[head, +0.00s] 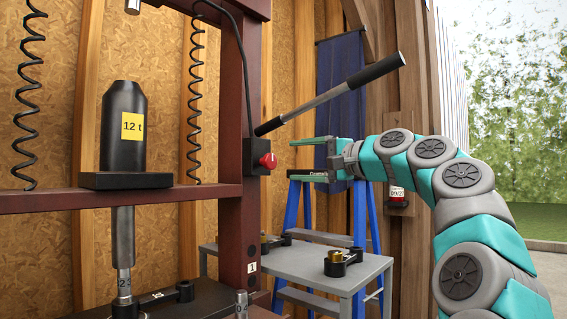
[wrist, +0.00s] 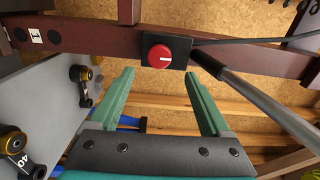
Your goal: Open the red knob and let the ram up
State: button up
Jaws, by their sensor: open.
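The red knob (head: 268,160) sits on a black box on the right upright of the dark red press frame (head: 237,215). In the wrist view the knob (wrist: 160,56) shows face-on with a white mark, ahead of and between my fingers. My gripper (head: 292,158) is open and empty, to the right of the knob and apart from it; its green fingers also show in the wrist view (wrist: 160,80). The black ram (head: 123,130) with a yellow "12 t" label stands on a plate at the crossbeam, its silver rod (head: 123,240) reaching down below.
A pump lever (head: 330,95) with a black grip slants up right above my gripper. Black coiled springs (head: 195,95) hang in the frame. A grey table (head: 310,268) with black parts stands below. A blue ladder (head: 363,215) is behind my gripper.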

aim_at(272, 162)
jog(key=shift+p+x, duration=0.95)
jog(key=shift+x, duration=2.85)
jog(key=shift+s, duration=0.1)
jog(key=shift+f, duration=0.1)
grip_shut()
